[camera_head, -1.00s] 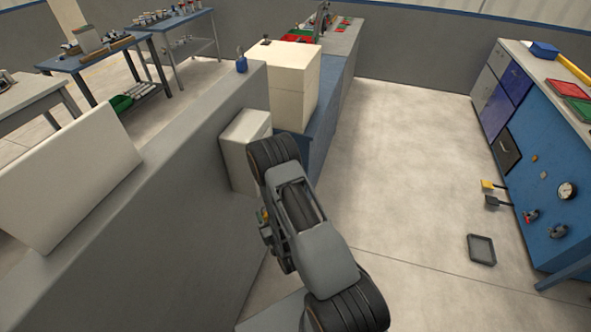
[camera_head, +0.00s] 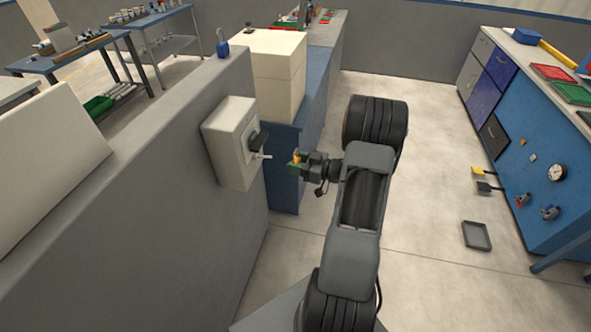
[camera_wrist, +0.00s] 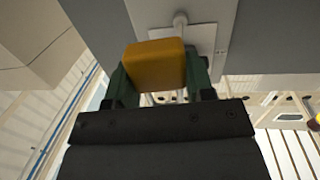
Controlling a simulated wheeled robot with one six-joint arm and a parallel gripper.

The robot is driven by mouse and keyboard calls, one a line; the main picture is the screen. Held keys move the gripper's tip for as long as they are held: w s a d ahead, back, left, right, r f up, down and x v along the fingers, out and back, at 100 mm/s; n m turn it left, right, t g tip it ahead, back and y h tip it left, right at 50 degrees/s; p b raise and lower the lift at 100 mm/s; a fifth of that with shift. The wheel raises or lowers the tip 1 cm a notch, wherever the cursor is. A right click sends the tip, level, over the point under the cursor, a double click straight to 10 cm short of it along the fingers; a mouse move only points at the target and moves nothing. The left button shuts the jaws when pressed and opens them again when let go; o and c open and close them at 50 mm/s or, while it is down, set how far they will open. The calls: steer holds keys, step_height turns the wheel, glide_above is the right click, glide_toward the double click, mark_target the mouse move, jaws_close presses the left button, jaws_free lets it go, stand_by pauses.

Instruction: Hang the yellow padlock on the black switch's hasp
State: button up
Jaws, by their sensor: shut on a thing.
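The yellow padlock (camera_head: 296,156) is held in my gripper (camera_head: 298,162). In the wrist view the padlock's yellow body (camera_wrist: 155,65) sits between the two green fingers, which are shut on it; its shackle is not clear to see. The black switch (camera_head: 257,142) is on the front of a white box (camera_head: 230,143) on the grey wall. A pale hasp (camera_head: 263,156) sticks out from the switch towards my gripper. The padlock is to the right of the hasp, with a gap between them in the head view. In the wrist view a pale rod (camera_wrist: 180,20) shows beyond the padlock.
A cream cabinet (camera_head: 270,70) stands on a blue counter behind the switch box. A blue padlock (camera_head: 222,44) stands on the wall's top. A blue workbench (camera_head: 545,150) is at the right. The floor between is mostly clear, with a grey tray (camera_head: 477,236) on it.

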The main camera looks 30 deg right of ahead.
mark_target(254, 164)
steer(key=shift+s+a+f+n+g+y, duration=0.4)
steer(key=shift+n+y, duration=0.1)
steer(key=shift+y, duration=0.1)
steer(key=shift+w+a+f, duration=0.15)
steer(key=shift+a, duration=0.15)
steer(key=shift+b+x, duration=0.55)
steer(key=shift+x, duration=3.9)
steer(key=shift+w+a+f+b, duration=0.4)
steer(key=shift+a+f, duration=0.1)
steer(key=shift+a, duration=0.1)
steer(key=o, duration=1)
